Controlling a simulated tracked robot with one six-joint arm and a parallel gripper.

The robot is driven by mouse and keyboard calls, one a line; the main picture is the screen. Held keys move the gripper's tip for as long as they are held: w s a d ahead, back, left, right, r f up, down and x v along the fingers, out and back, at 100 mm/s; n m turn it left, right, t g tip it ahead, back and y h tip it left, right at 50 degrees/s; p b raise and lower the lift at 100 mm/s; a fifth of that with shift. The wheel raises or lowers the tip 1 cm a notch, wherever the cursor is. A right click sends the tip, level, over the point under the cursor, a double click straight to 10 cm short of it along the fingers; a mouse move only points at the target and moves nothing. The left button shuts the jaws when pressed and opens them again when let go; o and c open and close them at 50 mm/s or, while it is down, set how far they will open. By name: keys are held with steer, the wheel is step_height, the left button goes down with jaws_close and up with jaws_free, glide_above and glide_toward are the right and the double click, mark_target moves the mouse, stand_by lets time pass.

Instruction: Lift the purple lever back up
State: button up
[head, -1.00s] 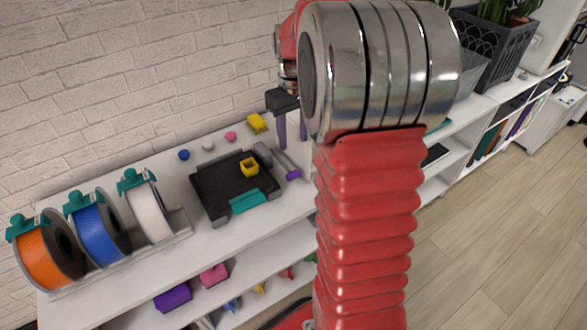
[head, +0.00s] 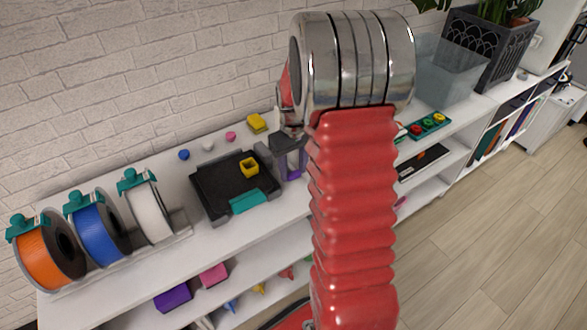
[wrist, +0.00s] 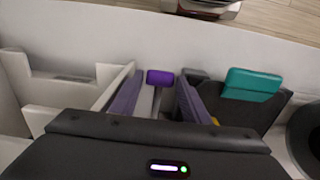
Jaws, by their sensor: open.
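The lever's purple end (wrist: 160,77) shows in the wrist view, on a pale grey shaft beside the black machine with a teal front piece (head: 247,201). My gripper (wrist: 158,88) is open, with one purple-grey finger on each side of the lever. I see a gap on both sides, and no clear contact. In the head view my gripper (head: 292,167) points down at the machine's right side. There its fingers and the lever overlap, so the lever's tilt is hard to tell.
A yellow hollow cube (head: 249,168) sits on the machine. Orange, blue and white spools (head: 97,229) stand at the left. Small balls (head: 208,146) and a yellow block (head: 257,123) lie behind. A clear bin (head: 440,72) and a tray of coloured rings (head: 429,125) are to the right.

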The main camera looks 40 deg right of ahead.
steer(key=shift+c, duration=0.5)
jaws_close()
